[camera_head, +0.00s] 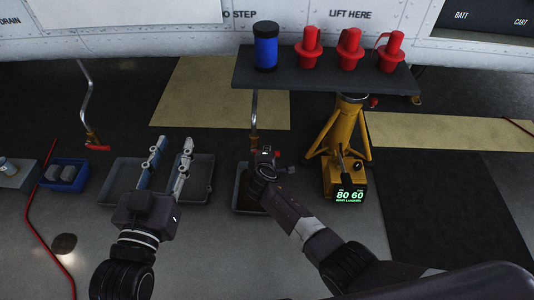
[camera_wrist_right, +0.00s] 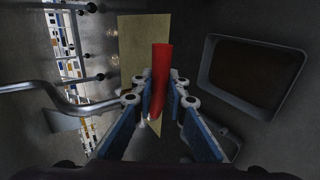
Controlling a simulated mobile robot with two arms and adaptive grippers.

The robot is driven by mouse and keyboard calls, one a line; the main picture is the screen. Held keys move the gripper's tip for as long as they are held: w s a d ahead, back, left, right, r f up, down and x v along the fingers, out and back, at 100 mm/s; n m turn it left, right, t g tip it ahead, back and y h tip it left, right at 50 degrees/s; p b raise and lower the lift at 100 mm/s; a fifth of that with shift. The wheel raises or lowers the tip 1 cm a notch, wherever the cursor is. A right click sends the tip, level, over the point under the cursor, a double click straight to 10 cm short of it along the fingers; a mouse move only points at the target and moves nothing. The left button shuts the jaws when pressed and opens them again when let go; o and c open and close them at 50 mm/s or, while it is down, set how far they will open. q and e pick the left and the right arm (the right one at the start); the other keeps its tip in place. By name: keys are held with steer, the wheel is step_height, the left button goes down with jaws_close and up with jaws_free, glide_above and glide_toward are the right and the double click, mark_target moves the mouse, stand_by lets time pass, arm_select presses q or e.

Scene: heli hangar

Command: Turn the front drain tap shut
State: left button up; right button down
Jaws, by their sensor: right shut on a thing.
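My right gripper (camera_head: 266,158) is at the lower end of the middle drain pipe (camera_head: 254,108), above a grey drip tray (camera_head: 239,205). In the right wrist view its blue-padded fingers (camera_wrist_right: 160,98) are shut on a red tap lever (camera_wrist_right: 160,62). The bent metal pipe (camera_wrist_right: 62,103) shows beside it at the left. The tap body is mostly hidden by my gripper. My left gripper (camera_head: 167,157) is open and empty, over another grey tray (camera_head: 124,182). A second drain pipe (camera_head: 85,95) with a red-handled tap (camera_head: 98,147) hangs at the far left.
A display box (camera_head: 348,190) stands right of my right gripper. A blue bin (camera_head: 64,176) and a red line (camera_head: 33,210) lie at the left.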

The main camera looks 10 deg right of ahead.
stand_by(0.3)
steer(key=c, duration=1.9)
jaws_free()
steer(key=v, duration=1.2)
